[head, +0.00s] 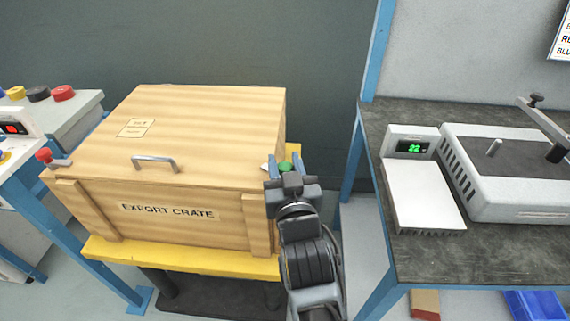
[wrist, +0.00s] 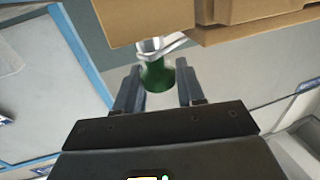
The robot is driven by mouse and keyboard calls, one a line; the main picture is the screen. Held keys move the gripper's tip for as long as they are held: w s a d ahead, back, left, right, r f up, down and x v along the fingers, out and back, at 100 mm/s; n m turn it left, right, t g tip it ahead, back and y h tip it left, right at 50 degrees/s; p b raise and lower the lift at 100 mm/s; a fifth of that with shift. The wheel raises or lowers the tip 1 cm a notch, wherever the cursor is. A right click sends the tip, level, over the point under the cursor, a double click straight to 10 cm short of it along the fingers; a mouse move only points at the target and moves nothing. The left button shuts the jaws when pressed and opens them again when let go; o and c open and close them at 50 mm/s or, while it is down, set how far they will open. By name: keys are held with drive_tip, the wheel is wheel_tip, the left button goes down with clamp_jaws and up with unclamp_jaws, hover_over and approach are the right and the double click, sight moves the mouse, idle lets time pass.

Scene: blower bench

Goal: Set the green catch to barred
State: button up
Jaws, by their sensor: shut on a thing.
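The green catch (head: 285,166) is on the right side of the wooden export crate (head: 181,211), near the top edge. In the wrist view its green knob (wrist: 157,76) sits at the end of a pale metal lever (wrist: 160,48) beside the crate. My gripper (head: 288,181) is at the catch, and in the wrist view its two fingers (wrist: 158,88) stand either side of the knob, shut on it. The arm hides part of the crate's right side, and any position marks for the catch cannot be made out.
The crate's lid (head: 200,115) is down, with a metal handle (head: 155,162). A red-knobbed catch (head: 45,157) is on its left side. The crate stands on a yellow platform (head: 190,260). A dark-topped bench (head: 440,262) with a blue frame is close to the right.

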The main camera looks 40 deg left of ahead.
drive_tip(key=shift+w+d+f+n+g+y+b, duration=0.1)
drive_tip(key=shift+w+f+n+g+y+b, duration=0.1)
drive_tip(key=shift+n+g+y+b, duration=1)
drive_tip(key=g+b, duration=0.1)
drive_tip(key=b, duration=0.4)
drive_tip(key=n+g+y+b, duration=0.1)
drive_tip(key=b, duration=0.5)
drive_tip(key=shift+s+f+g+b, duration=0.15)
drive_tip(key=shift+f+g+b, duration=0.1)
drive_tip(key=shift+g+b, duration=0.05)
drive_tip(key=shift+n+b, duration=0.4)
drive_tip(key=shift+b, duration=0.25)
drive_tip(key=n+g+b, duration=0.1)
drive_tip(key=g+b, duration=0.1)
drive_tip(key=b, duration=0.1)
drive_tip(key=shift+r+y+b, duration=0.1)
drive_tip(key=shift+y+b, duration=0.2)
drive_tip(key=shift+y, duration=0.1)
drive_tip(key=shift+n+g+b, duration=0.3)
drive_tip(key=shift+g+b, duration=0.1)
drive_tip(key=shift+b, duration=0.45)
drive_tip(key=shift+r+n+g+y+b, duration=0.3)
drive_tip(key=shift+g+b, duration=0.2)
drive_tip(key=shift+b, duration=0.4)
drive_tip(key=o, duration=0.9)
drive_tip(key=shift+o, duration=0.2)
